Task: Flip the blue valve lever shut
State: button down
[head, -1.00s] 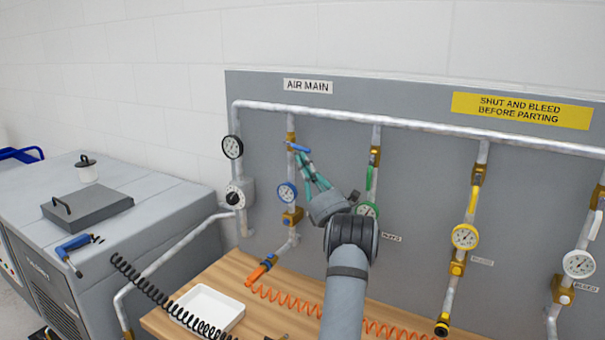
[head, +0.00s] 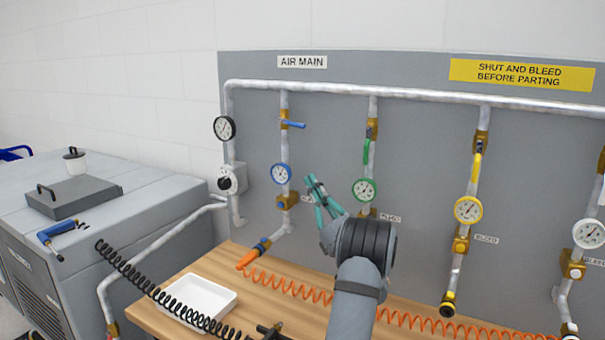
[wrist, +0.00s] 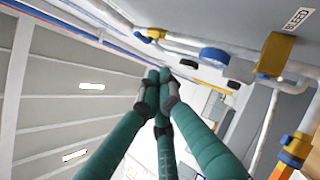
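The blue valve lever (head: 294,125) is on a brass valve at the top of the blue-gauge drop pipe. It points right, nearly level, across the upright pipe. The other levers, such as the green lever (head: 366,152), hang down along their pipes. My gripper (head: 311,183) is below and to the right of the blue lever, clear of it, in front of the panel. In the wrist view its teal fingers (wrist: 160,76) come together at the tips with nothing between them.
The blue gauge (head: 281,174) is left of my gripper and the green gauge (head: 364,189) to its right. The wooden bench (head: 230,262) below carries a white tray (head: 201,297) and an orange coiled hose (head: 300,290). Open space lies in front of the panel.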

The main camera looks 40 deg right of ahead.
jog(key=w+a+f+y, duration=0.1)
jog(key=w+a+f, duration=0.1)
jog(key=w+a, duration=0.1)
jog(key=m+t+h+p, duration=0.1)
jog(key=h+p, duration=0.1)
jog(key=p, duration=0.9)
send_near(296, 125)
jog(key=w+r, duration=0.2)
jog(key=w, duration=0.4)
jog(key=shift+w+d+r, duration=0.15)
jog(key=shift+w+d, duration=0.05)
jog(key=shift+r, duration=0.1)
